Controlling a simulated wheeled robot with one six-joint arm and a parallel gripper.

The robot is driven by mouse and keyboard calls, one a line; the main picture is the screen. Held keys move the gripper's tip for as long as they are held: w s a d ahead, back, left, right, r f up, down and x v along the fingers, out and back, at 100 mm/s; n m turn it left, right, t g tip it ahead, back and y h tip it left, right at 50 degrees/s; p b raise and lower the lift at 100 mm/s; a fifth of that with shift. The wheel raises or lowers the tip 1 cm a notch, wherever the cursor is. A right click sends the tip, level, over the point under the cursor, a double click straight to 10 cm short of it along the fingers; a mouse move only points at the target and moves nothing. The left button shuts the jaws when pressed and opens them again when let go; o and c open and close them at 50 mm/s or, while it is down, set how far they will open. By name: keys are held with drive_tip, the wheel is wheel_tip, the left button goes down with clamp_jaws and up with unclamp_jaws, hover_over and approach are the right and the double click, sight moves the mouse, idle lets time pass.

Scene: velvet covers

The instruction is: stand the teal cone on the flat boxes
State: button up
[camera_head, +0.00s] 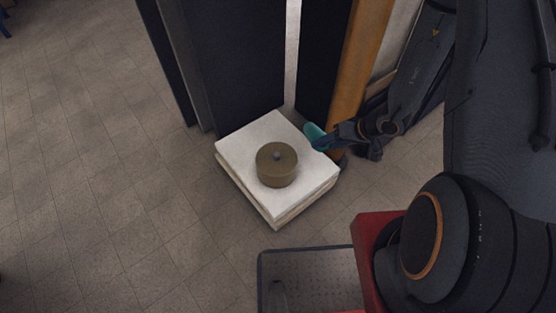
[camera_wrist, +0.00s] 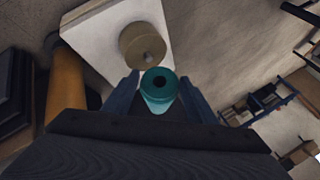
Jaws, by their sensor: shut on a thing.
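The teal cone (camera_head: 314,133) is in my gripper (camera_head: 331,137), at the right back edge of the flat boxes in the head view. In the wrist view the cone (camera_wrist: 158,86) sits between the two fingers of my gripper (camera_wrist: 159,92), its round end with a dark hole towards the camera. The flat boxes (camera_head: 245,138) are a low white stack on the floor. I cannot tell whether the cone touches them. A round olive-brown lidded pot (camera_head: 277,165) with a small knob stands on their middle; it also shows in the wrist view (camera_wrist: 138,44).
Tall dark panels (camera_head: 235,65) stand right behind the boxes. An orange-brown post (camera_head: 356,60) rises close beside my gripper. The tiled floor (camera_head: 100,180) is clear to the left. Shelving (camera_wrist: 262,103) shows at the right in the wrist view.

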drive_tip(key=w+f+n+b, duration=0.1)
drive_tip(key=w+f+b, duration=0.85)
drive_tip(key=b, duration=1.05)
drive_tip(key=w+f+b, duration=0.7)
drive_tip(key=f+b, duration=0.6)
drive_tip(key=b, duration=0.7)
drive_tip(key=shift+t+y, duration=0.3)
drive_tip(key=shift+t, duration=0.1)
drive_tip(key=f+b, duration=0.3)
drive_tip(key=f, duration=0.5)
drive_tip(key=f+b, duration=0.4)
drive_tip(key=f, duration=0.5)
drive_tip(key=shift+w+d+f+b, duration=0.2)
drive_tip(key=shift+f+b, duration=0.1)
drive_tip(key=shift+f+b, duration=0.65)
drive_tip(key=shift+b, duration=0.15)
drive_tip(key=o, duration=0.8)
drive_tip(key=shift+r, duration=0.2)
